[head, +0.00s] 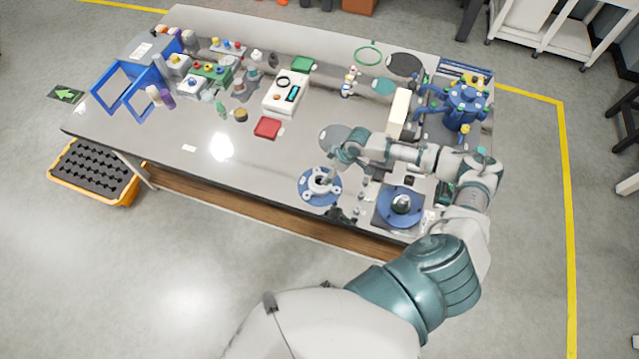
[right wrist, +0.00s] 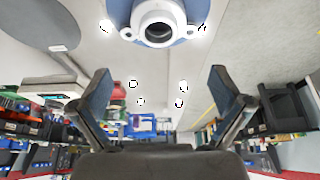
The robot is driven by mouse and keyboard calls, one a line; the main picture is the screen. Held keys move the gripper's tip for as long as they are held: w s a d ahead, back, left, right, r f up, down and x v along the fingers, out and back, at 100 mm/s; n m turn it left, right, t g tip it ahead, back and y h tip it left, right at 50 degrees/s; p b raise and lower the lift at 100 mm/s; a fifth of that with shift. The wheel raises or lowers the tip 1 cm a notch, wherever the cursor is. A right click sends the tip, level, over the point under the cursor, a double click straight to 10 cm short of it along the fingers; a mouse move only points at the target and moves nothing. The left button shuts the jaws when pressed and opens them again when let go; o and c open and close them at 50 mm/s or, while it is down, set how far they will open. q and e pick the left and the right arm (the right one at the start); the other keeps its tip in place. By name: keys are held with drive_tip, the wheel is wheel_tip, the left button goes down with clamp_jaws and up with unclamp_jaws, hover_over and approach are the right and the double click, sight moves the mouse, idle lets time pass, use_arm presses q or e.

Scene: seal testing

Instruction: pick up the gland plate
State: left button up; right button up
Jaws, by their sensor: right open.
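The gland plate (head: 320,184) is a pale metal ring with ears. It lies on a round blue base near the bench's front edge. In the right wrist view the gland plate (right wrist: 158,24) shows at the top edge, partly cut off, beyond my fingers. My right gripper (head: 343,150) is above the bench, behind the plate and a little to its right in the head view. In the right wrist view its fingers (right wrist: 162,85) are spread, with nothing between them. My left gripper is not in view.
A blue flanged part (head: 401,207) sits to the right of the plate. A white block (head: 399,112) and a blue pump-like assembly (head: 463,105) stand behind it. A white meter (head: 287,92) and a red box (head: 268,128) stand left. The bench's front left is mostly clear.

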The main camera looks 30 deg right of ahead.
drive_tip(key=x, duration=0.6)
drive_tip(key=shift+d+f, duration=0.2)
drive_tip(key=shift+d, duration=0.1)
drive_tip(key=x, duration=0.4)
drive_tip(key=shift+f, duration=0.4)
drive_tip(key=shift+a+f, duration=0.1)
drive_tip(key=shift+a, duration=0.3)
drive_tip(key=shift+c, duration=1.4)
drive_tip(key=c, duration=0.4)
drive_tip(key=shift+d, duration=0.2)
drive_tip(key=c, duration=0.7)
drive_tip(key=shift+d, duration=0.15)
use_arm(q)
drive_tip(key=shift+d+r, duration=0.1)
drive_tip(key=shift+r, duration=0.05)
